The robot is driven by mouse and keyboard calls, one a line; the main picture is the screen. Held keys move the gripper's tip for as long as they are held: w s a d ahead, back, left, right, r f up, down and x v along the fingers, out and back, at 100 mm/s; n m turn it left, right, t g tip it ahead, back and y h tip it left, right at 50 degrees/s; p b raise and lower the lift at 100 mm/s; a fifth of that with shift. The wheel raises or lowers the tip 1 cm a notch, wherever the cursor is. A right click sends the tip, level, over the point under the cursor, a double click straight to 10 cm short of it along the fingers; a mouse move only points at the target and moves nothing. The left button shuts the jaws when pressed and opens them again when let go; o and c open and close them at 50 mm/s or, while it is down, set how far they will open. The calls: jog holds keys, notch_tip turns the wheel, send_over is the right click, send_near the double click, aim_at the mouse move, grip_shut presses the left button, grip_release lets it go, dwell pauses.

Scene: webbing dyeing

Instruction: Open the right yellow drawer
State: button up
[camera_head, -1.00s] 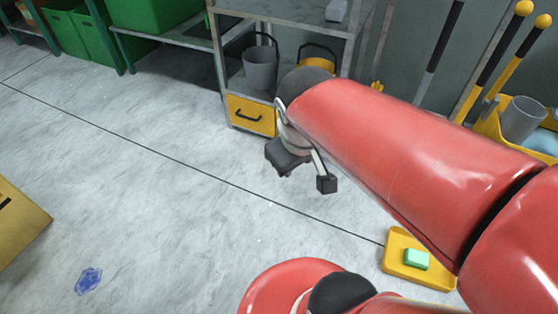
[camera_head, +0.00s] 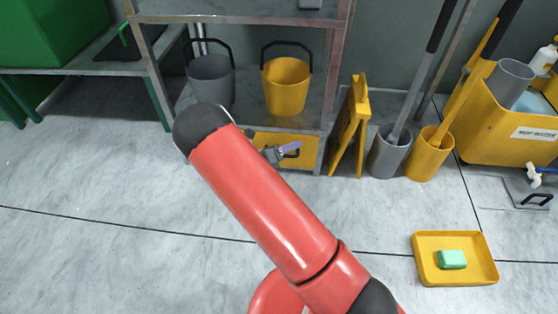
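The right yellow drawer (camera_head: 306,145) sits low in the metal shelf, under the yellow bucket. Its front shows to the right of my arm, with a dark handle (camera_head: 293,154); its left part is covered by my arm. It looks shut. My gripper (camera_head: 281,151) is mostly hidden behind my red arm; a small grey part and a pale purple part show at the drawer front, beside or over the handle. I cannot tell whether they touch it or how far apart the fingers are. The shelf's left lower part is hidden by my arm.
On the shelf stand a grey bucket (camera_head: 212,80) and a yellow bucket (camera_head: 286,85). A yellow folding sign (camera_head: 352,125) stands close right of the drawer, then grey (camera_head: 388,155) and yellow (camera_head: 429,158) pails. A yellow tray (camera_head: 482,272) lies on the floor. Floor at left is clear.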

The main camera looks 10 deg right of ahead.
jog(key=w+a+f+n+t+y+b, duration=0.1)
jog(key=a+f+n+t, duration=0.2)
jog(key=f+n+t, duration=0.3)
jog(key=w+a+f+n+t+y+b, duration=0.1)
jog(key=w+a+f+n+t+y, duration=0.15)
jog(key=f+n, duration=0.55)
jog(key=shift+m+t+h, duration=0.3)
jog(key=shift+t+h, duration=0.05)
jog(key=x, duration=0.4)
jog(key=f+b+x, duration=0.1)
jog(key=x, duration=0.1)
jog(key=shift+w+r, duration=0.1)
jog(key=shift+w, duration=0.3)
grip_shut()
